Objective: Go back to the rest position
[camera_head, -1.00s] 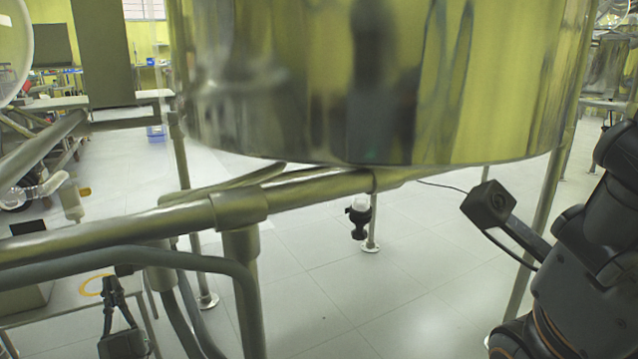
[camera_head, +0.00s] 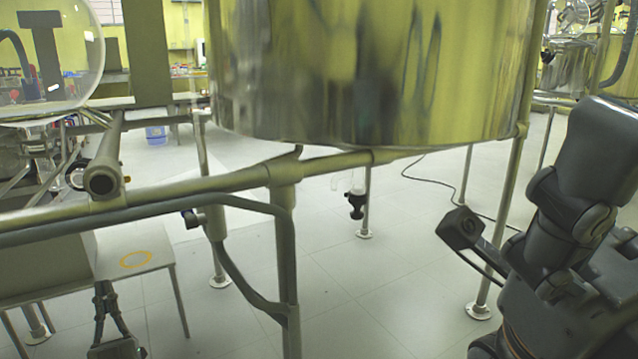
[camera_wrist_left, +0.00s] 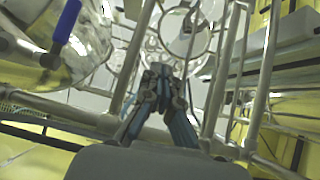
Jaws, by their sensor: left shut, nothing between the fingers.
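My left gripper (camera_head: 104,288) shows at the lower left of the head view, fingers pointing up, with its lower part cut off by the bottom edge. It is shut and empty. It stands in front of a small table with a yellow ring mark. In the left wrist view the left gripper (camera_wrist_left: 161,72) also shows with its fingers together, among metal tubes and glass. My black right arm (camera_head: 575,235) fills the right side of the head view. Its gripper is not in view.
A large shiny steel vessel (camera_head: 370,75) hangs across the top middle on a tube frame (camera_head: 235,182). A glass vessel (camera_head: 50,60) is at the upper left. The small table (camera_head: 150,262) stands below the frame. Tiled floor (camera_head: 350,290) is clear in the middle.

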